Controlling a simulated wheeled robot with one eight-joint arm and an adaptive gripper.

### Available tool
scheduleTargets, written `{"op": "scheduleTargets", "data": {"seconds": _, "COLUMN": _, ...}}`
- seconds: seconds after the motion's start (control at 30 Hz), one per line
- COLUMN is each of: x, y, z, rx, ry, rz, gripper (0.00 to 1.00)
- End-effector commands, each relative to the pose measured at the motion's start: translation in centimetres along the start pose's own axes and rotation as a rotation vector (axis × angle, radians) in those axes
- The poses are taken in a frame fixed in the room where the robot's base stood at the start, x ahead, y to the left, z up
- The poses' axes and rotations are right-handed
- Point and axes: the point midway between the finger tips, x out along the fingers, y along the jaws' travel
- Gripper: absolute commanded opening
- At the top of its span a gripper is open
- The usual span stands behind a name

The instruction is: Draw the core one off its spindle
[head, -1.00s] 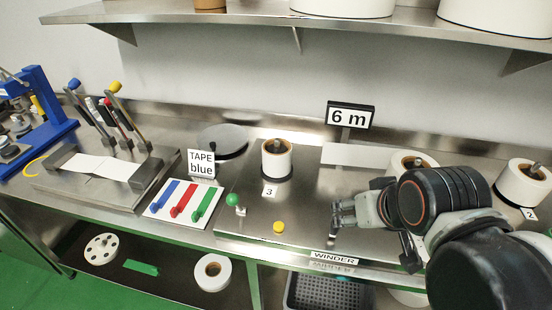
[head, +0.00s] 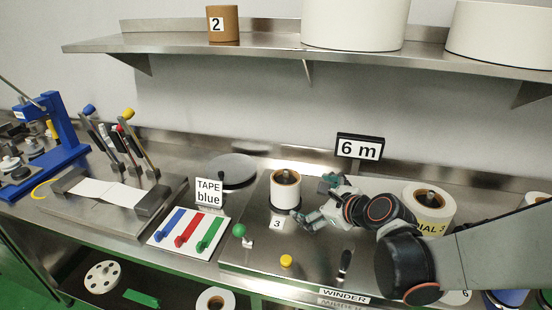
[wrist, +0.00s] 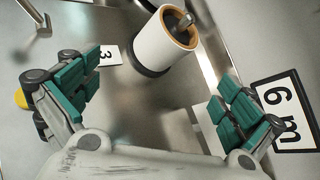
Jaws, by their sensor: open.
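A small white roll on a brown core (head: 285,192) stands upright on a metal spindle behind the card marked 3. It also shows in the wrist view (wrist: 160,45), with the spindle tip rising from the core's centre. No label reading 1 shows on it, so I cannot tell whether it is core one. My gripper (head: 313,198) is open and empty, just right of this roll. In the wrist view my gripper (wrist: 158,100) has its two green-padded fingers wide apart, with the roll ahead between them and apart from both.
A larger roll marked "RIAL 3" (head: 425,212) stands right of my gripper. The 6 m sign (head: 359,147) stands behind. A brown core marked 2 (head: 222,25) sits on the shelf (head: 270,46).

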Motion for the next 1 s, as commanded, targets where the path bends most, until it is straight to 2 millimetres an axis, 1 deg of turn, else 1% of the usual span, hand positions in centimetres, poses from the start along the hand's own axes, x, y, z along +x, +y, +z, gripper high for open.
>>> {"op": "scheduleTargets", "data": {"seconds": 0.03, "x": 0.9, "y": -0.3, "z": -0.4, "rx": 0.102, "ry": -0.022, "rz": -0.008, "gripper": 1.0}}
{"op": "scheduleTargets", "data": {"seconds": 0.1, "x": 1.8, "y": -0.4, "z": -0.7, "rx": 0.235, "ry": -0.051, "rz": -0.014, "gripper": 1.0}}
{"op": "scheduleTargets", "data": {"seconds": 0.2, "x": 2.5, "y": -0.7, "z": -1.0, "rx": 0.37, "ry": -0.081, "rz": -0.02, "gripper": 1.0}}
{"op": "scheduleTargets", "data": {"seconds": 0.3, "x": 3.0, "y": -0.8, "z": -1.2, "rx": 0.446, "ry": -0.098, "rz": -0.021, "gripper": 1.0}}
{"op": "scheduleTargets", "data": {"seconds": 0.37, "x": 3.3, "y": -0.8, "z": -1.2, "rx": 0.466, "ry": -0.102, "rz": -0.02, "gripper": 1.0}}
{"op": "scheduleTargets", "data": {"seconds": 0.47, "x": 4.5, "y": -0.8, "z": -1.2, "rx": 0.472, "ry": -0.104, "rz": -0.018, "gripper": 1.0}}
{"op": "scheduleTargets", "data": {"seconds": 0.7, "x": 9.1, "y": -0.9, "z": -0.7, "rx": 0.469, "ry": -0.104, "rz": -0.019, "gripper": 1.0}}
{"op": "scheduleTargets", "data": {"seconds": 0.8, "x": 10.5, "y": -1.0, "z": -0.6, "rx": 0.469, "ry": -0.102, "rz": -0.019, "gripper": 1.0}}
{"op": "scheduleTargets", "data": {"seconds": 0.9, "x": 11.2, "y": -1.1, "z": -0.5, "rx": 0.469, "ry": -0.103, "rz": -0.019, "gripper": 1.0}}
{"op": "scheduleTargets", "data": {"seconds": 1.0, "x": 11.6, "y": -1.1, "z": -0.4, "rx": 0.468, "ry": -0.102, "rz": -0.02, "gripper": 1.0}}
